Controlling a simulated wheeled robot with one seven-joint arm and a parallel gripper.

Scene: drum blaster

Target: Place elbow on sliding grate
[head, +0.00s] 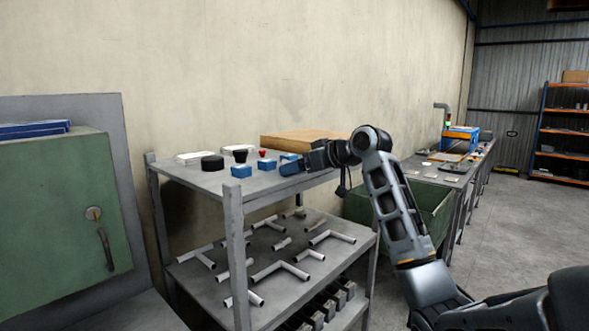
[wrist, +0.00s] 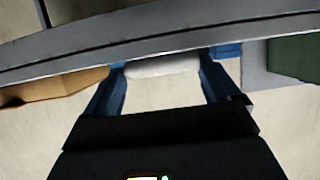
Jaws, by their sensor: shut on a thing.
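My gripper (head: 290,167) is at the front edge of the rack's top shelf in the head view. In the wrist view its blue fingers (wrist: 163,78) are shut on a whitish, rounded piece (wrist: 163,66), probably a pipe elbow; only part of it shows. The head view does not show the held piece clearly. Several white-grey pipe elbows (head: 282,271) lie on the rack's middle shelf, below my gripper. I cannot make out a sliding grate in either view.
A green cabinet (head: 60,210) stands at left. A green bin (head: 425,202) is right of the rack. Floor is open at right.

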